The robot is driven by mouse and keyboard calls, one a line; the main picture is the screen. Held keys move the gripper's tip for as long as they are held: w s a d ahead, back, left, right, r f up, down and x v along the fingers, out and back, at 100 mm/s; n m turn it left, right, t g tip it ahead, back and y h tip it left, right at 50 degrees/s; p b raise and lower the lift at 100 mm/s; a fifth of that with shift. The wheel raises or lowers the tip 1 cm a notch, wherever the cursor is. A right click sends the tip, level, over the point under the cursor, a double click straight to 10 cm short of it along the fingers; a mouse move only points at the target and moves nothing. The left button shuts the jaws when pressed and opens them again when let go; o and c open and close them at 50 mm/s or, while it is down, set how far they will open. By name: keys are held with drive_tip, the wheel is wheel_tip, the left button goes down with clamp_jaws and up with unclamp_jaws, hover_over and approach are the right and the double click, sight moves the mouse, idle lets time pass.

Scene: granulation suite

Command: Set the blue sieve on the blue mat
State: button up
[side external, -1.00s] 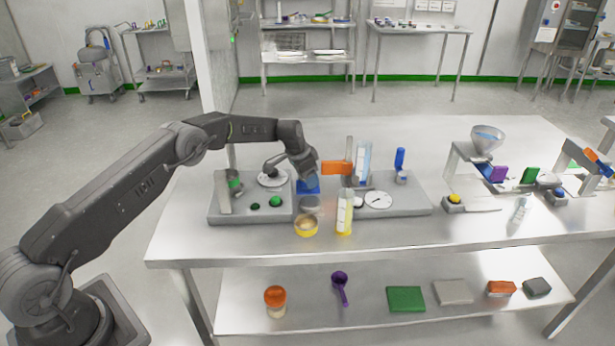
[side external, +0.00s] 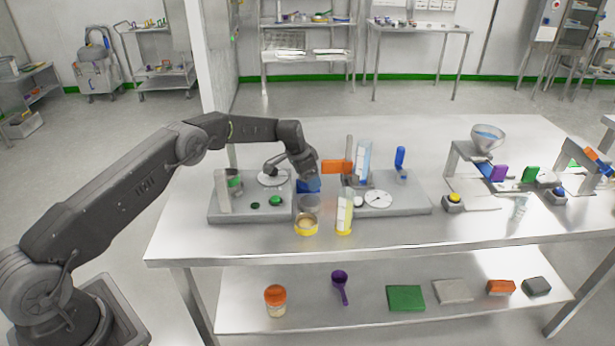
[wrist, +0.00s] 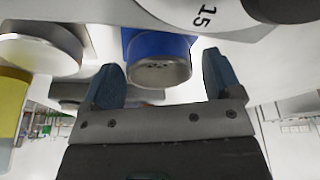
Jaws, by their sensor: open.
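A blue sieve (wrist: 160,58) with a grey perforated face is between the two fingers of my gripper (wrist: 165,85) in the wrist view. The fingers are open, with a gap visible at least on the right side. In the side view my gripper (side external: 308,178) points down over the grey station base, at a blue patch (side external: 308,187). I cannot tell whether this patch is the sieve or the blue mat, and I cannot make out the mat for certain in either view.
A yellow-rimmed cup (side external: 306,226) and a yellow-based cylinder (side external: 344,215) stand in front. An orange block (side external: 336,167) and a clear blue-tinted column (side external: 364,160) stand close to the right. A round dial (side external: 377,200) lies further right.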

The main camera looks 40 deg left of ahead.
drive_tip(key=v, duration=1.2)
drive_tip(key=s+d+r+n+t, duration=0.1)
drive_tip(key=s+d+r, duration=0.3)
drive_tip(key=s+r, duration=0.55)
drive_tip(key=s+d+r+n, duration=0.1)
drive_tip(key=s+d+r, duration=0.4)
drive_tip(key=s+r, duration=0.45)
drive_tip(key=s+d+f+n, duration=0.1)
drive_tip(key=s+d, duration=0.1)
drive_tip(key=s, duration=1)
drive_tip(key=s+d+f+n+t+y, duration=0.1)
drive_tip(key=s, duration=1)
drive_tip(key=shift+s+d+f+n, duration=0.15)
drive_tip(key=shift+s+d+n, duration=0.15)
drive_tip(key=shift+s+d, duration=0.05)
